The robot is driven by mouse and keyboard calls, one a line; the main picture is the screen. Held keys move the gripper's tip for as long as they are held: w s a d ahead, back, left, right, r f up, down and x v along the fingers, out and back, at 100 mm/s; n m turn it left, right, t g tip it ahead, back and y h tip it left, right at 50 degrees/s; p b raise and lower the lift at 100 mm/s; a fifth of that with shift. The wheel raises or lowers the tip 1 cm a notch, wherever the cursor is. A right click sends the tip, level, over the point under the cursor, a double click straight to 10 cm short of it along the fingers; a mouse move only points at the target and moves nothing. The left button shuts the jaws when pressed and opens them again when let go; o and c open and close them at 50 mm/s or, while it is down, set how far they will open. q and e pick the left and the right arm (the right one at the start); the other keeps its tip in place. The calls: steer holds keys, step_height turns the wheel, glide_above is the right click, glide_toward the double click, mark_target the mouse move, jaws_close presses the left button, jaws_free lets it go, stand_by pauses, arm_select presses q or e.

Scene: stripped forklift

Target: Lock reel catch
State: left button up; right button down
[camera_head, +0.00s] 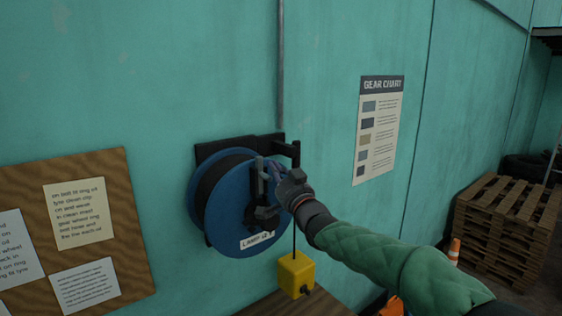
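A blue reel (217,222) with a dark middle band is mounted on a black bracket (240,145) on the green wall. A label on its lower rim is partly readable as "LAMP". Dark upright parts stand at the front of the reel, but I cannot tell which one is the catch. My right gripper (272,188) is at the reel's right front, over these parts, and hides some of them. Its fingers blend with the dark parts, so whether it is open or shut is unclear. My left gripper is not in view.
A yellow block (295,273) hangs on a dark cord below the reel, by a wooden surface (262,307). A notice board (130,230) is at left, a gear chart (379,130) at right.

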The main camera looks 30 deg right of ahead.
steer(key=shift+a+f, duration=0.2)
steer(key=shift+f, duration=0.2)
steer(key=shift+f, duration=0.1)
step_height(320, 180, down, 3)
steer(key=b, duration=0.4)
steer(key=shift+f, duration=0.15)
